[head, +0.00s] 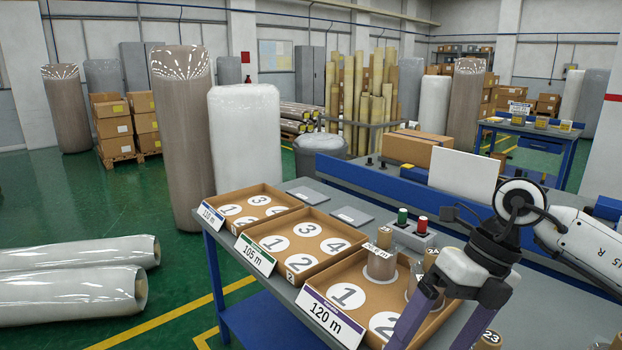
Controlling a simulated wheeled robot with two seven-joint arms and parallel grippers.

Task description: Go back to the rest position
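My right gripper (424,338) comes in from the right and hangs over the front right corner of the 120 m tray (333,272). Its two purple fingers are spread apart with nothing visible between them; their tips are at the bottom edge of the picture. A wrapped roll (380,262) stands upright in the back of that tray. A second roll (430,259) stands to its right, partly hidden by the gripper. Another roll marked 23 (489,340) is at the bottom edge, right of the fingers, mostly cut off. My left gripper is not in view.
The 105 m tray (319,218) and 110 m tray (268,192) are empty, with numbered circles. A button box (411,235) and a white panel (464,175) stand behind the 120 m tray. A cardboard box (417,148) sits farther back. Large wrapped rolls (70,295) lie on the left floor.

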